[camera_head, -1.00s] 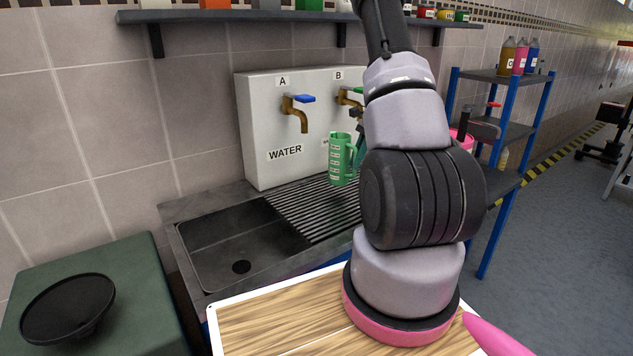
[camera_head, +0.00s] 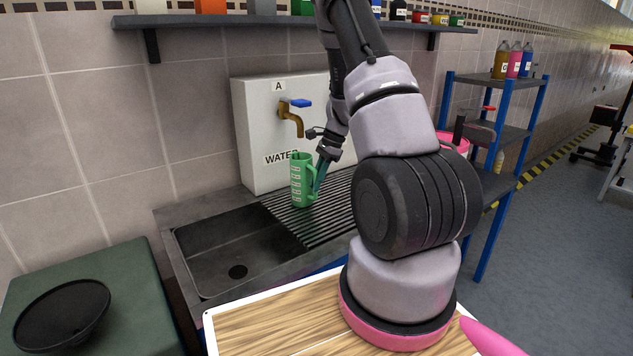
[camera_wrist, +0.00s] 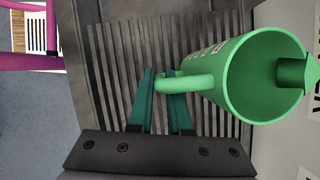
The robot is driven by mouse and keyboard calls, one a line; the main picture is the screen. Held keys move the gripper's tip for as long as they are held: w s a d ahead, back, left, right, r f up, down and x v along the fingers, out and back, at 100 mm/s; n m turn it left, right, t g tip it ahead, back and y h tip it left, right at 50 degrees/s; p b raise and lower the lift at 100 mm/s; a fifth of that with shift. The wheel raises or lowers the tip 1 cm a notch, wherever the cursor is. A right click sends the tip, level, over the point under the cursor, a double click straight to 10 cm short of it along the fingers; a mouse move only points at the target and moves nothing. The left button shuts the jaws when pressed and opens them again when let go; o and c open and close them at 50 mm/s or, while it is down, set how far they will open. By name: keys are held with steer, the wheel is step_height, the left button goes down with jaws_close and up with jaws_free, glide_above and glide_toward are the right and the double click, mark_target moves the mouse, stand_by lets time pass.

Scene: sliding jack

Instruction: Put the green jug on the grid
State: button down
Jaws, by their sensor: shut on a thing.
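The green jug (camera_head: 302,181) with white label marks is upright at the grid (camera_head: 334,205), the ribbed drainer right of the sink basin. Its base appears at or just above the ribs; I cannot tell whether it touches. My gripper (camera_head: 318,186) is at the jug's right side, shut on its handle. In the wrist view the green jug (camera_wrist: 262,80) is at the right, its open mouth facing the camera and its handle between the teal fingers of my gripper (camera_wrist: 168,100). The grid (camera_wrist: 120,50) shows behind it.
The white water panel (camera_head: 252,130) with tap A (camera_head: 292,115) stands behind the jug. The sink basin (camera_head: 225,255) is empty, left of the grid. A black funnel-like dish (camera_head: 60,315) lies on the green cabinet. A blue shelf rack (camera_head: 500,130) stands at right.

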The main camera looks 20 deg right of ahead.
steer(key=shift+f, duration=0.1)
steer(key=c, duration=0.8)
jaws_free()
steer(key=shift+c, duration=0.2)
steer(key=v, duration=1.2)
steer(key=s+a+r+n+t, duration=0.15)
steer(key=a+r, duration=0.25)
steer(key=r, duration=0.4)
steer(key=s+a+r+n+t+h, duration=0.1)
steer(key=s+a+r+n+t, duration=0.1)
steer(key=s+a+r+n, duration=0.2)
steer(key=s+a+r+n+t, duration=0.1)
steer(key=s+a+r+n, duration=0.3)
steer(key=s, duration=0.6)
steer(key=s+a+r+n+t+h, duration=0.1)
steer(key=s+a+r+n, duration=0.3)
steer(key=s+r, duration=0.4)
steer(key=shift+a+n+t+h, duration=0.35)
steer(key=shift+a+t, duration=0.2)
steer(key=shift+t, duration=0.3)
